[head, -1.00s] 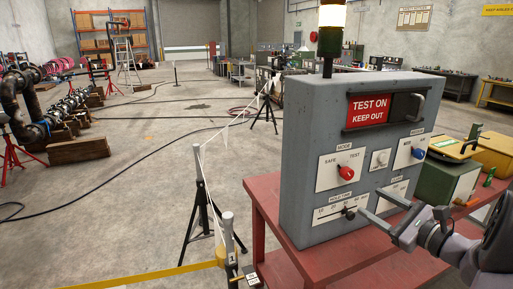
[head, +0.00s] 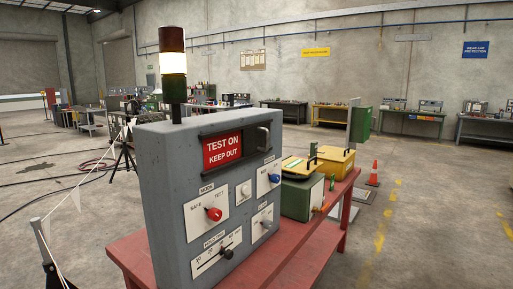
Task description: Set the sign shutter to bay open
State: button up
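The sign shutter sits in a dark slot at the top of a grey control box (head: 165,200). Its red sign (head: 223,150) reads TEST ON KEEP OUT and shows at the left of the slot. A grey upright handle (head: 263,138) stands at the slot's right end. Below are a red mode knob (head: 214,214) between SAFE and TEST, a blue knob (head: 275,178), and a hold time slider with a dark knob (head: 227,253). My gripper is not in view.
The box stands on a red table (head: 305,262). A lamp stack (head: 173,62) on top has its middle band lit. A green box (head: 298,200) and a yellow case (head: 334,165) lie behind to the right. An orange cone (head: 372,174) and open floor are further right.

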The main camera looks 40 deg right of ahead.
aim_at(256, 139)
jog(key=z, duration=1)
